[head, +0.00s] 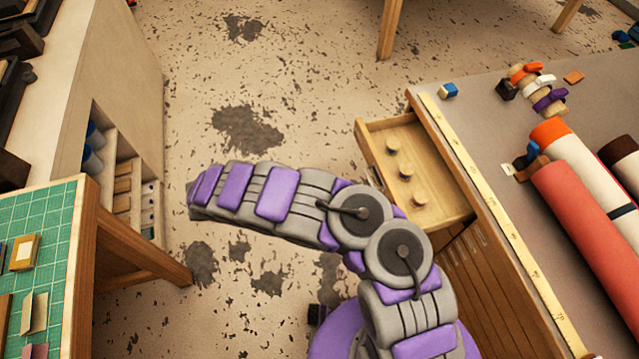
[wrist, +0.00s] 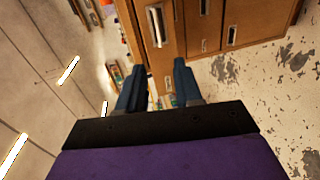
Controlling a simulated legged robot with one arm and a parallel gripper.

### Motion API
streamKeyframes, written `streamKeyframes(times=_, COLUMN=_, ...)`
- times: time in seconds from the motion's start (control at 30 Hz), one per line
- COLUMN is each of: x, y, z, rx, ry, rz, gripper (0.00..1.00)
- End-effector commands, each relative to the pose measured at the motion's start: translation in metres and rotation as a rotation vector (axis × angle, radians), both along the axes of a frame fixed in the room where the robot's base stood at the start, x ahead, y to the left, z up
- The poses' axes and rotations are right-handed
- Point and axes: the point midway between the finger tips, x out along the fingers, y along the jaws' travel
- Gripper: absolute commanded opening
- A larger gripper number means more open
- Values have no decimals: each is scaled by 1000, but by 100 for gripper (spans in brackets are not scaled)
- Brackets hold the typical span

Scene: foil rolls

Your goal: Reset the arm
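My purple and grey arm bends over the speckled floor in the head view and reaches left. Its far end hangs in the gap between the green-matted table and the drawer cabinet. My gripper's fingers cannot be made out in the head view. In the wrist view my gripper (wrist: 158,80) shows two dark blue fingers set apart, with nothing between them. Beyond the fingers is a wooden drawer cabinet (wrist: 245,25) with metal label-holder pulls, seen at a tilt.
A red roll (head: 585,225) and a white roll (head: 590,165) lie on the right bench. A green cutting mat (head: 45,225) covers the left table. Open floor (head: 300,90) lies ahead.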

Motion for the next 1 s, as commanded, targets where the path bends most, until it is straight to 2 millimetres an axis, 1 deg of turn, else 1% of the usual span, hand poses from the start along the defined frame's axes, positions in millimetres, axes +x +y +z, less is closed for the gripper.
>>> streamKeyframes(times=0.13, x=-1, y=2, z=0, rx=1, ry=0, rz=0, gripper=34)
streamKeyframes(times=0.67, x=0, y=0, z=2, rx=-1, ry=0, rz=-5, gripper=34)
streamKeyframes(times=0.77, x=7, y=-11, z=14, rx=-7, ry=-3, rz=-33, gripper=34)
streamKeyframes(times=0.83, x=14, y=-27, z=30, rx=-12, ry=1, rz=-70, gripper=34)
streamKeyframes(times=0.97, x=27, y=-64, z=70, rx=-8, ry=8, rz=-164, gripper=34)
streamKeyframes(times=1.0, x=29, y=-77, z=83, rx=-6, ry=13, rz=-197, gripper=34)
